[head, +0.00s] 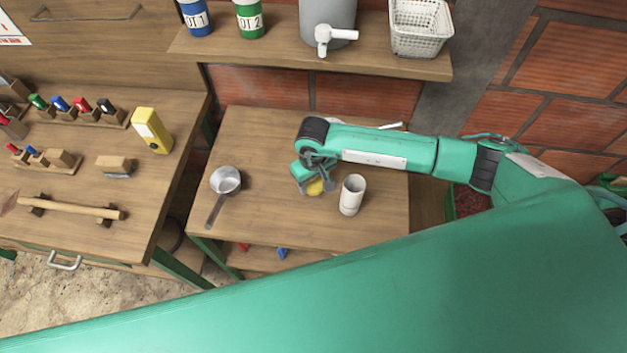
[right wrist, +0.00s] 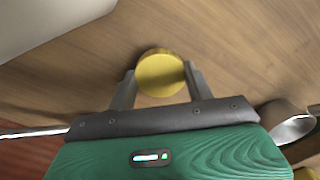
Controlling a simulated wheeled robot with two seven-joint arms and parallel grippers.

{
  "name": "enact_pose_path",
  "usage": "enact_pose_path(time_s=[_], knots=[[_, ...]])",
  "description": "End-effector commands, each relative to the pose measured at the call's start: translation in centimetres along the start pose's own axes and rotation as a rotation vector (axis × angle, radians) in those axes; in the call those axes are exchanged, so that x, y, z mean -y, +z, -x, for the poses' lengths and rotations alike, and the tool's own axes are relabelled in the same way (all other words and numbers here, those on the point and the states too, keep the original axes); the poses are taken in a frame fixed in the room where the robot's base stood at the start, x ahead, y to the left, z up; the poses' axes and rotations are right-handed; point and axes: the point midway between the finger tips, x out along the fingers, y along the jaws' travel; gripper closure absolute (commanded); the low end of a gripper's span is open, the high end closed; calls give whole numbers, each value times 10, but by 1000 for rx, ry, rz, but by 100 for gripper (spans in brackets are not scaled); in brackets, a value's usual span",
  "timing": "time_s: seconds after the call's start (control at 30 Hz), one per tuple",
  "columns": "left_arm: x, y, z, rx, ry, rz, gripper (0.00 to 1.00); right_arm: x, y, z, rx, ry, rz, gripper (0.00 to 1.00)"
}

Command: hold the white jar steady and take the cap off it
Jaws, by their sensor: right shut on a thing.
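The white jar (head: 350,199) stands upright on the middle table (head: 268,221), and its top looks open, with a grey inside. A large pale surface, likely the jar's side (right wrist: 50,22), fills the upper left of the right wrist view. My right gripper (head: 315,182) is left of the jar, apart from it. It is shut on the yellow cap (head: 315,188), which shows between its two fingers in the right wrist view (right wrist: 160,72). The cap's height over the table is hard to tell. My left gripper is not in view.
A small metal pan (head: 225,180) with a handle lies at the table's left. A wooden bench (head: 75,215) with a yellow box (head: 151,130) and small tools stands further left. A shelf (head: 290,58) with cans, a dispenser and a white basket (head: 420,28) is behind. The table's front is clear.

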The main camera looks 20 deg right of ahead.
Motion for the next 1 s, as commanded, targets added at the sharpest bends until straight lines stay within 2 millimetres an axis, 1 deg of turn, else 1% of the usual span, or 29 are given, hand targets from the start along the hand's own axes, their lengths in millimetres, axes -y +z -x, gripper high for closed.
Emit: enact_pose_path(time_s=[0.03,0.17,0.4,0.57,0.6,0.67,0.7,1.0], knots=[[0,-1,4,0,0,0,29,1,1,-6,5,-1,-2,75],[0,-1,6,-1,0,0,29,0,0,-16,1,0,0,75],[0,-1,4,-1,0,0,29,0,0,-17,0,0,0,75],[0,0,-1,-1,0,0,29,0,0,-21,-1,0,0,75],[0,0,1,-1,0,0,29,0,0,-19,0,0,0,40],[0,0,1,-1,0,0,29,0,0,-19,0,0,0,28],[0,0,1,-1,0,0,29,0,0,-19,0,0,0,26],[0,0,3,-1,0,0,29,0,0,-18,0,0,0,26]])
